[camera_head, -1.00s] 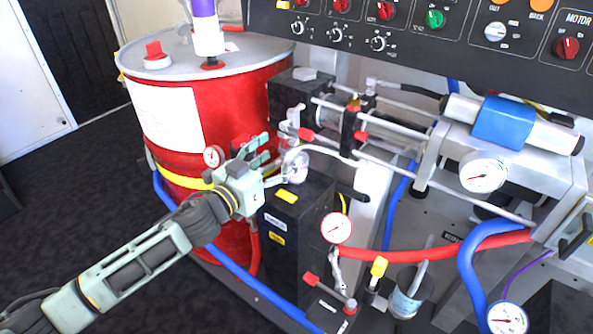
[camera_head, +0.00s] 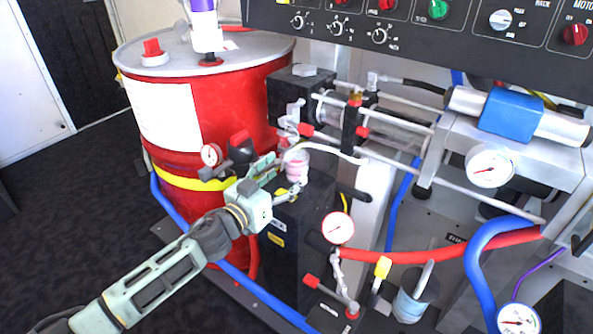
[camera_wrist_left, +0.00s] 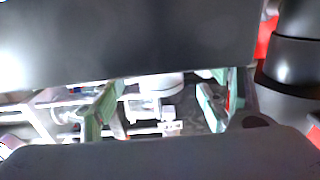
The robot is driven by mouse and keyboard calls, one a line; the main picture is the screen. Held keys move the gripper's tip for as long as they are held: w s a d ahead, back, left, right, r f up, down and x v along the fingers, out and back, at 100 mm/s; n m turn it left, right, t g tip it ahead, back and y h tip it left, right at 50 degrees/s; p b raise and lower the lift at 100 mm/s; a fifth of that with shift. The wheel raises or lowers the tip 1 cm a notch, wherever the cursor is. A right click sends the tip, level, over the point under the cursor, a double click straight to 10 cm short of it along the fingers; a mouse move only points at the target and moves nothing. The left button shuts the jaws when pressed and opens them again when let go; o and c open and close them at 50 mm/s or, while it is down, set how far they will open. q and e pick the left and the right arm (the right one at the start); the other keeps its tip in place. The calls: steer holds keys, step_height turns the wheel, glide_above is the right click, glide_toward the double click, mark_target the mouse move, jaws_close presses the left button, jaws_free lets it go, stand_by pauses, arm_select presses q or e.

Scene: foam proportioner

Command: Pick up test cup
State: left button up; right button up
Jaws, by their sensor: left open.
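A small clear cup with pinkish contents (camera_head: 297,168) stands upright on or just above the black box beside the red drum; it looks like the test cup. A clear fitting and a pale hose are close above it. My left gripper (camera_head: 286,177) is open, just left of and in front of the cup, with its fingers pointing toward it. I cannot tell whether they touch it. In the left wrist view the two green fingers (camera_wrist_left: 158,108) are spread apart, and a whitish round shape (camera_wrist_left: 158,85), perhaps the cup, shows between them. My right gripper is not in view.
The red drum (camera_head: 215,110) stands behind my left gripper, with a gauge (camera_head: 211,154) close by. The black box (camera_head: 300,240) is below the gripper. Metal rods, a gauge (camera_head: 338,228) and hoses crowd the right. Dark floor is open at left.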

mark_target(289, 171)
arm_select(q)
steer(key=b+x, duration=0.1)
steer(key=x, duration=0.3)
steer(key=shift+w+d, duration=0.35)
steer(key=shift+w, duration=0.15)
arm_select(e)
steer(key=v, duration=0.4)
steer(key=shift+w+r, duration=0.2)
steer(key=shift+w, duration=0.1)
arm_select(q)
steer(key=c, duration=1.4)
steer(key=shift+r, duration=0.2)
